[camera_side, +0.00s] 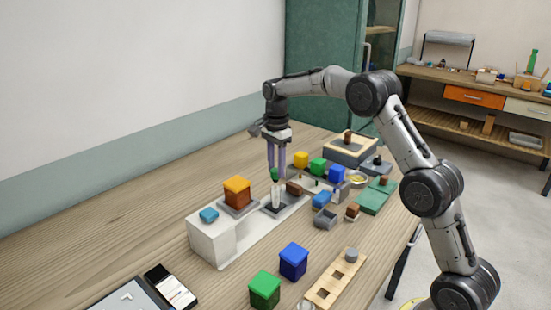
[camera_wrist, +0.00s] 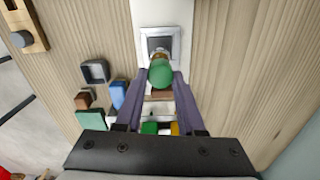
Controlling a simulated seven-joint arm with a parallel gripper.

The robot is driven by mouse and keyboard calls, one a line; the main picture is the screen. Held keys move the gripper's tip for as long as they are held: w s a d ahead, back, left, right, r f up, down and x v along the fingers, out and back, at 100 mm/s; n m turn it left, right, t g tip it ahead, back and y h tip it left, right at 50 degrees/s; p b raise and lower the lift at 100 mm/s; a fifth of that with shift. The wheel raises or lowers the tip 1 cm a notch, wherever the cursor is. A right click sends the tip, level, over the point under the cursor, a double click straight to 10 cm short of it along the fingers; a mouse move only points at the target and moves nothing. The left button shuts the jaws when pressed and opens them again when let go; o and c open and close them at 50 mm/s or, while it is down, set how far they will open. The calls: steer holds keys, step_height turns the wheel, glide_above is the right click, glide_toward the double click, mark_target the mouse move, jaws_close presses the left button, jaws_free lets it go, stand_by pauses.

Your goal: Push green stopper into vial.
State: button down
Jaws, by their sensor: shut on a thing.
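The green stopper (camera_side: 274,174) is held between the fingertips of my gripper (camera_side: 277,172), which points down. In the wrist view the stopper (camera_wrist: 160,72) shows its round green top between the two purple fingers of my gripper (camera_wrist: 162,78). The clear glass vial (camera_side: 277,196) stands upright in a dark square holder on the white base, directly below the stopper in the side view. Whether the stopper touches the vial's mouth is too small to tell. In the wrist view the stopper hides most of the vial.
An orange block (camera_side: 237,191) on a grey pad and a blue piece (camera_side: 208,215) sit left of the vial on the white base. A brown block (camera_side: 294,188) is close on its right. Several coloured blocks and trays crowd the right. The wooden table (camera_side: 120,220) at left is clear.

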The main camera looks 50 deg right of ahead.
mark_target(276, 170)
steer(key=shift+f, duration=1.35)
steer(key=shift+f, duration=0.6)
stand_by(0.5)
steer(key=c, duration=0.8)
jaws_free()
steer(key=shift+r, duration=5.5)
